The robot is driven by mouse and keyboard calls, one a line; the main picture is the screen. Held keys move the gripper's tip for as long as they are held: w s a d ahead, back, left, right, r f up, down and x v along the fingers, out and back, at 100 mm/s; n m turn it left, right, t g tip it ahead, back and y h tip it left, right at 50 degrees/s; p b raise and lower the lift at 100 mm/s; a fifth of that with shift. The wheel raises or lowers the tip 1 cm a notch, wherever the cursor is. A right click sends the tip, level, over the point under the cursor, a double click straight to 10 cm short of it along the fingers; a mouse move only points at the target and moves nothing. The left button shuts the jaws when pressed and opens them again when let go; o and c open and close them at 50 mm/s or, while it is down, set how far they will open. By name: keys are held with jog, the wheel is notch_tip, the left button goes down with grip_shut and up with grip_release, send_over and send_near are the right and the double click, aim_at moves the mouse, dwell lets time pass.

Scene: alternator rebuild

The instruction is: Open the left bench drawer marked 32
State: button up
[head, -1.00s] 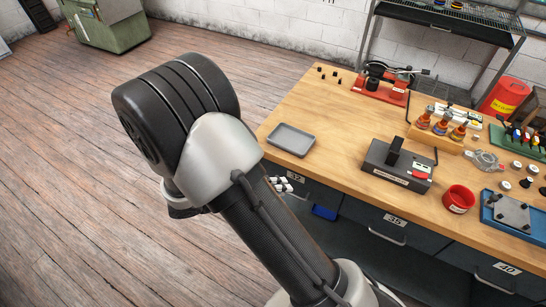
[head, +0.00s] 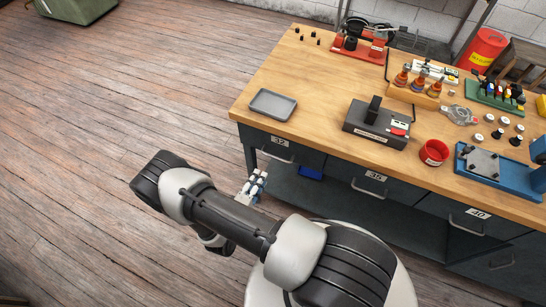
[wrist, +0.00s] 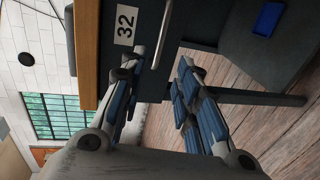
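The left bench drawer (head: 265,136) is dark, with a white label reading 32 (head: 280,141) and a pale metal bar handle (head: 278,155). It looks closed, flush with the bench front. My gripper (head: 257,183) is in front of and below it in the head view, apart from the handle. In the wrist view my gripper (wrist: 165,72) is open, one finger on each side of the picture's middle. The label (wrist: 125,25) is upper left there, turned sideways. The handle (wrist: 164,28) lies ahead, near the left fingertip; I cannot tell whether they touch.
Drawers marked 35 (head: 376,177) and 40 (head: 478,213) sit to the right. A grey tray (head: 273,104) lies on the bench top above drawer 32. A blue bin (head: 311,172) sits on the lower shelf. A bench leg (wrist: 255,97) is near the right finger. The floor left is clear.

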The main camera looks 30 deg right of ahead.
aim_at(273, 157)
jog(key=b+x, duration=0.2)
jog(key=x, duration=1.1)
jog(key=shift+d, duration=0.2)
jog(key=shift+c, duration=0.2)
grip_shut()
